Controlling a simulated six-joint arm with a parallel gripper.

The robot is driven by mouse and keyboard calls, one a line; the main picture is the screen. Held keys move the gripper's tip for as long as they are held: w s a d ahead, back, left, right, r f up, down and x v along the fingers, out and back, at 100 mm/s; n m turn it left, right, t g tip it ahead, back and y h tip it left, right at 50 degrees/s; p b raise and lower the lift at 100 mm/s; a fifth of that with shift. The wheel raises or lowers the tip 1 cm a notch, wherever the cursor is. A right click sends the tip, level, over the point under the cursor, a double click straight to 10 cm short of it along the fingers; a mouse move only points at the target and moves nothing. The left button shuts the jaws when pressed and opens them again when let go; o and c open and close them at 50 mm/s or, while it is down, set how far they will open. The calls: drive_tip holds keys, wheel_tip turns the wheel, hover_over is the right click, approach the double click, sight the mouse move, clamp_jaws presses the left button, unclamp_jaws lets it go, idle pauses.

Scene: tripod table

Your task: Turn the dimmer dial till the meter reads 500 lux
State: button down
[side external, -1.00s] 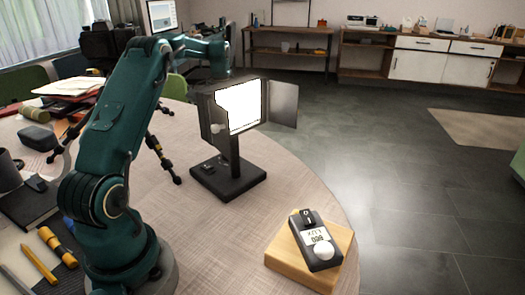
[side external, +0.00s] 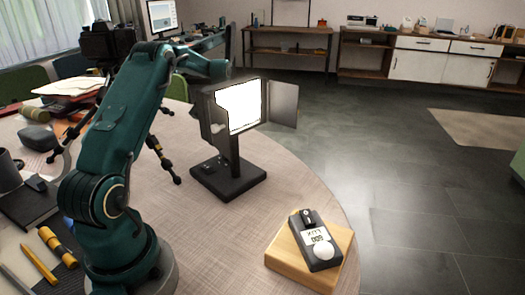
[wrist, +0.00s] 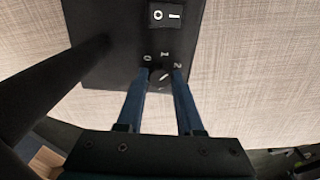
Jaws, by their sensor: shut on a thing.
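In the wrist view, the two blue fingers of my gripper (wrist: 159,90) are shut on the sides of a small black dimmer dial (wrist: 160,75). The marks 0, 1 and 2 surround the dial, and its white line points to the upper right, between 1 and 2. In the side view my gripper is hidden behind the lamp. The lamp's panel (side external: 239,107) glows white on a black stand. The light meter (side external: 315,241) lies tilted on a wooden block (side external: 290,262). Its display is upside down and too small to read surely.
A white-marked rocker switch (wrist: 165,16) sits just beyond the dial on the black housing (wrist: 110,45). The lamp has a side flap (side external: 283,103) and a square base (side external: 229,184). The tabletop (side external: 230,240) is clear between lamp and meter.

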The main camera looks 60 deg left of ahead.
drive_tip(key=shift+n, duration=1.4)
drive_tip(key=c, duration=0.5)
unclamp_jaws()
drive_tip(key=shift+c, duration=0.2)
drive_tip(key=shift+r, duration=2.6)
